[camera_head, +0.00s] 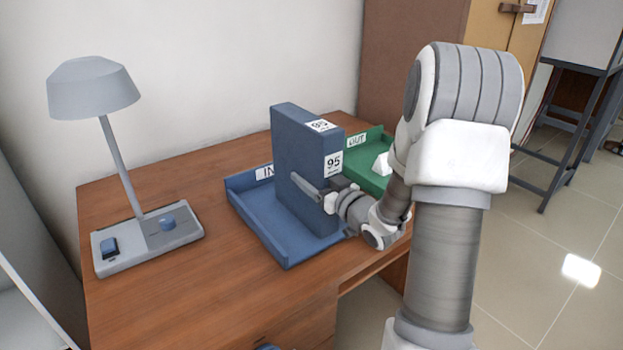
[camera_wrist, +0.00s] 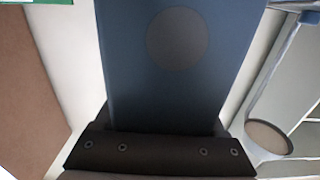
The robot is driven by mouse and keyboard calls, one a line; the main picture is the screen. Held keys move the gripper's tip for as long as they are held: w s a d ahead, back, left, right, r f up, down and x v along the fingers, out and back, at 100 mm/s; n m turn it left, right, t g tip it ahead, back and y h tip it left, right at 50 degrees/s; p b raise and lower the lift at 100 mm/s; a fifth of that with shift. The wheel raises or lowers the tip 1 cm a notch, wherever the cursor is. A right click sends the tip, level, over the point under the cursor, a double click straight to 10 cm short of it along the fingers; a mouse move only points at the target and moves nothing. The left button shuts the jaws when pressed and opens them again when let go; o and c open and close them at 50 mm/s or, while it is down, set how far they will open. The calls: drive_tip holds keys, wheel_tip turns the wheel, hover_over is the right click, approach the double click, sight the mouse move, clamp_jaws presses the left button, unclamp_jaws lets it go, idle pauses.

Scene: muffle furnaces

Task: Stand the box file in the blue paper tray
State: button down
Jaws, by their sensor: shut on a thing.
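The box file (camera_head: 298,165) is blue with white labels reading 95 and stands upright over the blue paper tray (camera_head: 262,222), which has a label starting IN. I cannot tell for sure whether its bottom touches the tray floor, as the tray's near part and my arm hide some of it. My gripper (camera_head: 318,190) is shut on the box file from its front right side. In the wrist view the box file (camera_wrist: 135,80) fills the middle, with a round dark spot, held at my gripper (camera_wrist: 163,130).
A grey desk lamp (camera_head: 150,240) stands at the left on the wooden desk (camera_head: 215,290). The desk between lamp and blue tray is clear.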

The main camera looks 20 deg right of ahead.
drive_tip(key=shift+r, duration=0.15)
unclamp_jaws()
drive_tip(key=shift+f, duration=0.2)
drive_tip(key=shift+r, duration=0.3)
drive_tip(key=s+d+p, duration=0.1)
drive_tip(key=s+d, duration=0.1)
drive_tip(key=s, duration=1)
drive_tip(key=shift+d+f, duration=0.15)
drive_tip(key=shift+w, duration=0.1)
